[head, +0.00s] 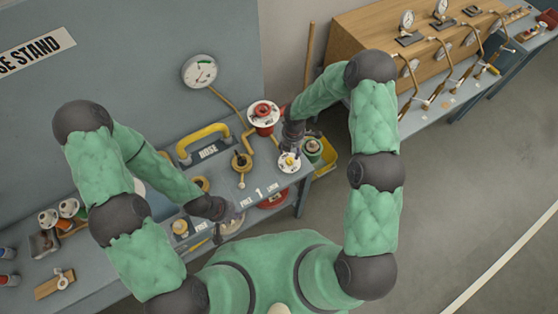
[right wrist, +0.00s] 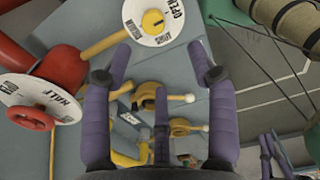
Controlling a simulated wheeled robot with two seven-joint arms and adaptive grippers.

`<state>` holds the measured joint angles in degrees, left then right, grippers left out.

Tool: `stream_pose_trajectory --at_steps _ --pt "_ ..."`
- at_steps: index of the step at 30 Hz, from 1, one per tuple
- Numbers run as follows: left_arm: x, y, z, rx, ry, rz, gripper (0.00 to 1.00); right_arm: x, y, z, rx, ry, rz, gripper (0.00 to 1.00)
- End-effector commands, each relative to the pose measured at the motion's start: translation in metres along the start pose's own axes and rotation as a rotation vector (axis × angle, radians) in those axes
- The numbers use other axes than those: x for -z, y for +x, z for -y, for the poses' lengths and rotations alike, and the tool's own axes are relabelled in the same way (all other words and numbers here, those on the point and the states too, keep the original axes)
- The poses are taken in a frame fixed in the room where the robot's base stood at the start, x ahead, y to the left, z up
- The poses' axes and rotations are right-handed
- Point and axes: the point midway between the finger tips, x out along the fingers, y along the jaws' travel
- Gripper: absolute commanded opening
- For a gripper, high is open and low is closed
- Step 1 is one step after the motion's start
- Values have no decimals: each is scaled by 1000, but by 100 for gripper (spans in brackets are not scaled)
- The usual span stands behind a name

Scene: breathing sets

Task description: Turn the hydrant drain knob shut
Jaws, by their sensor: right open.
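The drain knob is a small yellow knob (head: 289,161) on a white dial at the right end of the bench. In the right wrist view the yellow knob (right wrist: 153,21) sits at the centre of the white dial (right wrist: 137,12), which has OPEN printed on it. My right gripper (right wrist: 158,62) is open and empty, its purple fingers apart below the dial. In the head view my right gripper (head: 293,143) is just above the dial and partly hides it. My left gripper (head: 225,216) is low over the bench front; its fingers are too small to judge.
A red hydrant body (head: 263,128) with a white dial and red handwheel (right wrist: 31,118) stands beside the knob. A yellow hose handle (head: 203,132), a pressure gauge (head: 200,71) and brass fittings (head: 241,160) are nearby. A green-topped item in a yellow bin (head: 327,160) stands at right. Floor beyond is clear.

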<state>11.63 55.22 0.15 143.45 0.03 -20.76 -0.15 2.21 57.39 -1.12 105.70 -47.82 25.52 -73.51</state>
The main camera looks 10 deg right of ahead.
Motion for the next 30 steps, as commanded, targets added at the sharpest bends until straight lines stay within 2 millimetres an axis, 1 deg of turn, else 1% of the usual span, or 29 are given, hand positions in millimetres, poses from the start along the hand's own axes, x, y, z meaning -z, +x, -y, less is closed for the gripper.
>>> stream_pose_trajectory --at_steps 1,3,7,21,24,30 --pt "0 0 0 0 0 0 0 -5 -1 -3 3 -35 16 58" --pt "0 0 0 0 1 -1 0 -8 -1 -5 5 -60 27 58" --pt "0 -1 -1 0 1 -1 0 -8 8 -5 7 -66 28 58" --pt "0 -8 -3 0 0 -1 0 -9 78 -4 5 -61 24 58" --pt "0 -10 -4 0 0 -1 0 -9 89 -4 5 -62 25 58" --pt "0 -11 -4 0 0 -1 0 -10 102 -4 3 -61 26 58"
